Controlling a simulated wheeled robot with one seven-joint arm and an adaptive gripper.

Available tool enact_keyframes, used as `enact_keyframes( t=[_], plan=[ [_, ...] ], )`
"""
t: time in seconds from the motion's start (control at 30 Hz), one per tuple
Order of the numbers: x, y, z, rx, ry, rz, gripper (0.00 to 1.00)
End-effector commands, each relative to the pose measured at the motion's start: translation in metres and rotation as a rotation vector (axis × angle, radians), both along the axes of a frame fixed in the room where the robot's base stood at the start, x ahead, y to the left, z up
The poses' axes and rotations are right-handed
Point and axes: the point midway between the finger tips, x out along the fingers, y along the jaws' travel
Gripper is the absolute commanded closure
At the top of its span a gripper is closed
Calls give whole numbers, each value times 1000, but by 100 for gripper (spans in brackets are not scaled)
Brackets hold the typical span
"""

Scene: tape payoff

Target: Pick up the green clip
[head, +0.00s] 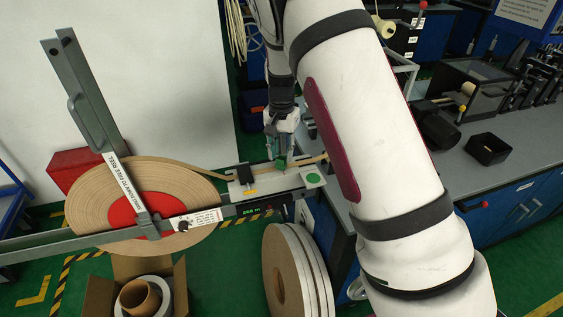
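A small green thing, which looks like the green clip (281,163), is at the tape path above the light metal plate at the end of the payoff arm. My gripper (282,155) points down right at it, and the fingertips overlap it in this view. The gripper is small and partly covers the clip. I cannot tell whether the fingers are open or closed on it. The tan tape (211,173) runs from the large reel (90,200) to the plate and on to the right past the clip.
A round green button (313,178) sits on the plate's right end, and a black block (245,173) on its left. White-sided reels (300,270) stand below. An open cardboard box (180,285) is on the floor. A grey bench (465,165) lies to the right behind my arm.

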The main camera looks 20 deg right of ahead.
Motion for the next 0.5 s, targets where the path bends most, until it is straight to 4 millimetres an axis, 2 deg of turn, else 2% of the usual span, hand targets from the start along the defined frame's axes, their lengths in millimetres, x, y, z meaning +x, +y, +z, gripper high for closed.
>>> enact_keyframes(
  t=[0.1, 0.2, 0.47, 0.5],
  plan=[
    [-1, 0, -17, 0, 3, -2, 70],
    [-1, 0, -26, 0, 1, -1, 70],
    [0, 0, -29, 1, -1, -1, 70],
    [0, 0, -29, 1, -1, -1, 75]
  ],
)
